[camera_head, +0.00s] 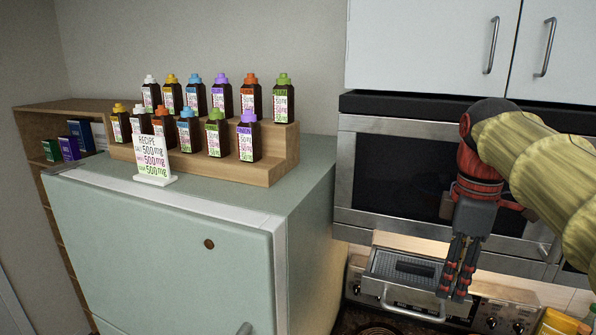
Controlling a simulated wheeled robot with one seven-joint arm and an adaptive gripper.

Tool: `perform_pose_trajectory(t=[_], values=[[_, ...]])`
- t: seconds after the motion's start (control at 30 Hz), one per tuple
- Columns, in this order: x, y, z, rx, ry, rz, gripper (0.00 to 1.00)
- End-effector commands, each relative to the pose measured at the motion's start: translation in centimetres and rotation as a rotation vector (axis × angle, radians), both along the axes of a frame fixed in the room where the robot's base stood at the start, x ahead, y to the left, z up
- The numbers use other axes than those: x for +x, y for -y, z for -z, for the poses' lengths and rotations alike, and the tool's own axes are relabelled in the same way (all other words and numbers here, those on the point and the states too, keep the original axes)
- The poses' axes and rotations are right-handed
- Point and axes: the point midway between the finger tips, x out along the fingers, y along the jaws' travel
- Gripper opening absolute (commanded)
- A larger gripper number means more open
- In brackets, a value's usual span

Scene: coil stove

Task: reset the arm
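My arm (540,165) comes in from the right side of the head view, with a pale yellow sleeve and a red and black wrist. My gripper (456,296) hangs with its fingers pointing down, in front of the stove. The two dark fingers run close to parallel with a narrow gap between them. I see nothing held between them. Whether the fingertips touch anything behind them cannot be told.
A mint-green fridge (150,250) stands at left, bearing a wooden tiered rack (285,160) of several capped bottles and a recipe sign (152,160). A microwave (390,165) and white cabinets (420,45) are behind my arm. A metal appliance (385,275) sits below.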

Motion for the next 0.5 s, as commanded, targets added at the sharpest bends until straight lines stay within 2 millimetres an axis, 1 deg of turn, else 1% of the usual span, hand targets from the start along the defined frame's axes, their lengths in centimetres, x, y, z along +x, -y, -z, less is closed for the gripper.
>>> perform_pose_trajectory(t=[0.03, 0.17, 0.27, 0.37, 0.47, 0.5], values=[[-0.3, -0.2, 0.8, -0.002, 0.010, 0.016, 0.28], [-1.1, -0.8, 2.8, -0.003, 0.036, 0.073, 0.28], [-1.8, -1.4, 4.7, -0.002, 0.060, 0.127, 0.28], [-2.7, -2.0, 7.2, 0.001, 0.087, 0.194, 0.28], [-4.0, -2.9, 10.6, 0.010, 0.126, 0.283, 0.28], [-4.6, -3.3, 12.3, 0.015, 0.145, 0.325, 0.28]])
